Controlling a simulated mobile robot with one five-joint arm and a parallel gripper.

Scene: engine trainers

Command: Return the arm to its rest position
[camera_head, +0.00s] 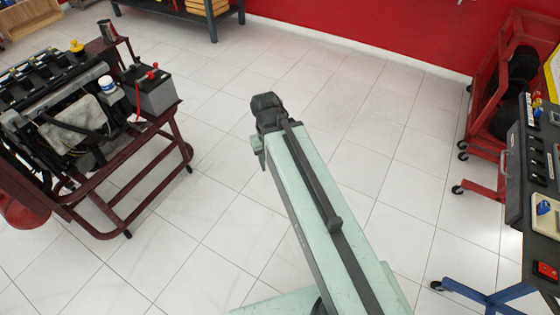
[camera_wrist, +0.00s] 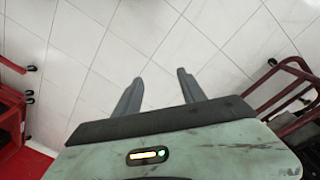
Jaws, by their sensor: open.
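My arm stretches out over the white tiled floor in the middle of the head view, with its dark wrist end at the far tip. The fingers of my gripper are not clear in that view. In the wrist view my gripper (camera_wrist: 157,88) shows two dark fingers spread apart, with only floor tiles between and beyond them. It is open and empty, and it touches nothing that I can see.
An engine on a dark red wheeled stand (camera_head: 112,208) is at the left, with a battery (camera_head: 152,92) on it. A control panel on a blue wheeled stand (camera_head: 490,300) and a red rack (camera_head: 492,140) are at the right. The floor (camera_head: 335,95) between is clear.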

